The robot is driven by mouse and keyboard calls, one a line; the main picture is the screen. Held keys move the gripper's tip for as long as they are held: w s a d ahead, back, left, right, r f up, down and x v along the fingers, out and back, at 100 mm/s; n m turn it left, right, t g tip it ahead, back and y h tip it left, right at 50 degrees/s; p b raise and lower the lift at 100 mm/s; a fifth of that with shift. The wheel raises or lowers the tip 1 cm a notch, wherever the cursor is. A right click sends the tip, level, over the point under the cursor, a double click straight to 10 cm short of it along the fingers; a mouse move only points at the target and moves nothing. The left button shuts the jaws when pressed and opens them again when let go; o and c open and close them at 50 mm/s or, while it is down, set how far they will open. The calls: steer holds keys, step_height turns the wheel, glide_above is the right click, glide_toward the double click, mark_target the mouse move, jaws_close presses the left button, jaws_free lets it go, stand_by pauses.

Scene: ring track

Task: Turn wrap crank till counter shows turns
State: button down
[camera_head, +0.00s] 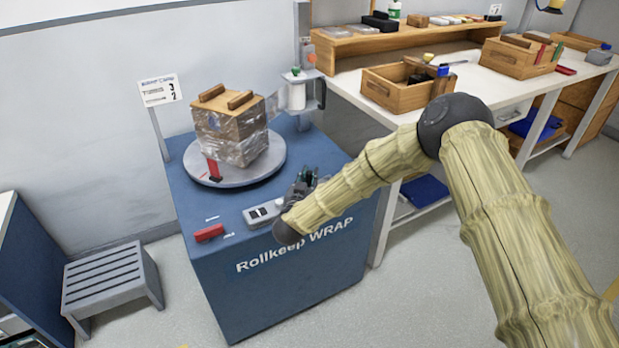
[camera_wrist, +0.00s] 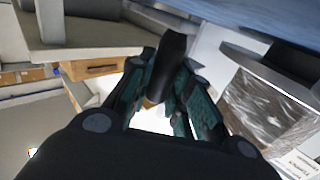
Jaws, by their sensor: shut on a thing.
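My gripper (camera_head: 303,184) is at the right side of the blue wrap machine's top, beside the small grey counter box (camera_head: 263,212). In the wrist view its teal-padded fingers (camera_wrist: 167,85) are shut on a dark, round crank handle (camera_wrist: 172,48). The rest of the crank is hidden by my gripper and arm in the head view. The counter's figures are too small to read. A plastic-wrapped wooden crate (camera_head: 230,127) stands on the round grey turntable (camera_head: 270,160); the wrapped load also shows in the wrist view (camera_wrist: 268,110).
A red lever (camera_head: 209,233) lies at the machine's front left. A film roll (camera_head: 296,95) is on a post behind the turntable. A grey step stool (camera_head: 110,280) stands left. A workbench with a wooden tote (camera_head: 395,92) stands right, behind my arm.

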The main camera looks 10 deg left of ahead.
steer(key=c, duration=1.3)
jaws_free()
steer(key=shift+w+d, duration=0.3)
steer(key=shift+d, duration=0.05)
steer(key=shift+s+a, duration=0.15)
steer(key=shift+a, duration=0.1)
steer(key=s, duration=1.2)
steer(key=shift+a, duration=0.4)
